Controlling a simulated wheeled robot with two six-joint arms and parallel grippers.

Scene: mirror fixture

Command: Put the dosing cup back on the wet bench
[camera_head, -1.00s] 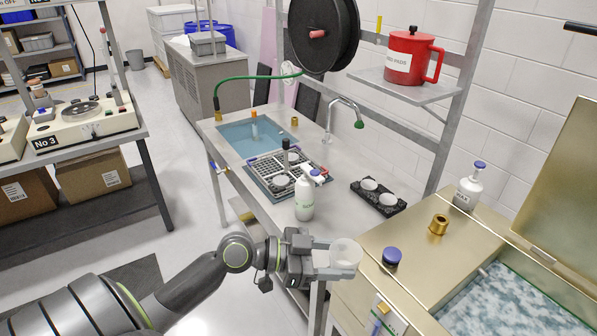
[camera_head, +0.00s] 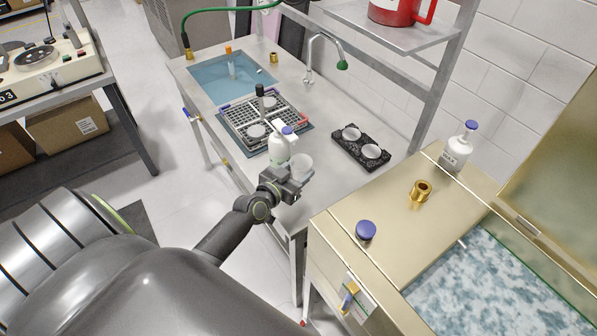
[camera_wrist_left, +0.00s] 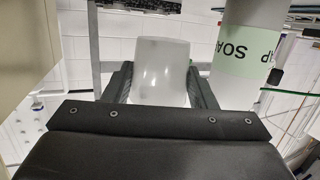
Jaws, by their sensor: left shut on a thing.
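My left gripper (camera_head: 296,178) is shut on the dosing cup (camera_head: 301,165), a small translucent white cup that looks upright. In the left wrist view the cup (camera_wrist_left: 160,72) sits between the two dark fingers. In the head view the gripper and cup appear over the near end of the steel wet bench (camera_head: 330,108), just beside the white soap bottle (camera_head: 279,152). I cannot tell whether the cup touches the bench top. My right gripper is not in view.
A blue sink area (camera_head: 225,85) and a tap (camera_head: 325,45) are farther back. A brass-coloured bath cabinet (camera_head: 385,195) stands at the right.

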